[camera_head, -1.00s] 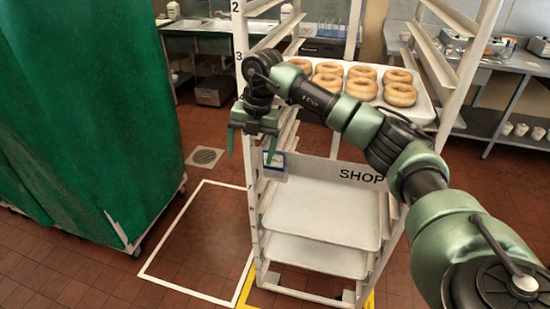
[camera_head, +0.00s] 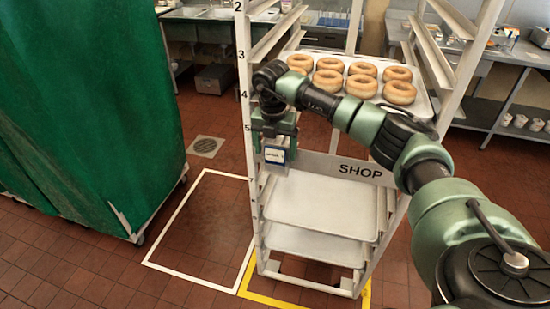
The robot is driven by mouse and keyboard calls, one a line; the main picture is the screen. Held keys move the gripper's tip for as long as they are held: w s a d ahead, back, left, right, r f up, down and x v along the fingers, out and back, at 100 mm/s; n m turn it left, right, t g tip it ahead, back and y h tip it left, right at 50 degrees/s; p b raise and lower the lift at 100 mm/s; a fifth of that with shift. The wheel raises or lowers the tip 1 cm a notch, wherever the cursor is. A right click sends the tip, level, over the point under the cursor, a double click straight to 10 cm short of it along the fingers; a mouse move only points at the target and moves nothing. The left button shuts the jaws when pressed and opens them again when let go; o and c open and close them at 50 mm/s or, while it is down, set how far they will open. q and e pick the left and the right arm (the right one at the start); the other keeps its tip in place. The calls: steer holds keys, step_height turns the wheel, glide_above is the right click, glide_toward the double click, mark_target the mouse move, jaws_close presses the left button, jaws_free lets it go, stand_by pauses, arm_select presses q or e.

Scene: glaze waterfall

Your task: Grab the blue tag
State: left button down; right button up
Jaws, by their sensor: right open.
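The blue tag (camera_head: 276,157) is a small card with a white face and blue edging, at the left end of the SHOP rail on the rack's front. My right gripper (camera_head: 276,146) is at the tag's upper edge with its jaws open. The fingertips are small and partly merge with the tag and rack post, so I cannot tell whether they touch the tag. My left gripper is not in view.
The white rack (camera_head: 249,180) holds a tray of several doughnuts (camera_head: 361,85) on top and emptier trays (camera_head: 322,208) below. A green covered cart (camera_head: 95,110) stands at left. The floor inside the white outline (camera_head: 205,230) is clear.

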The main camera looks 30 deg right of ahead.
steer(key=c, duration=1.4)
steer(key=shift+c, duration=0.2)
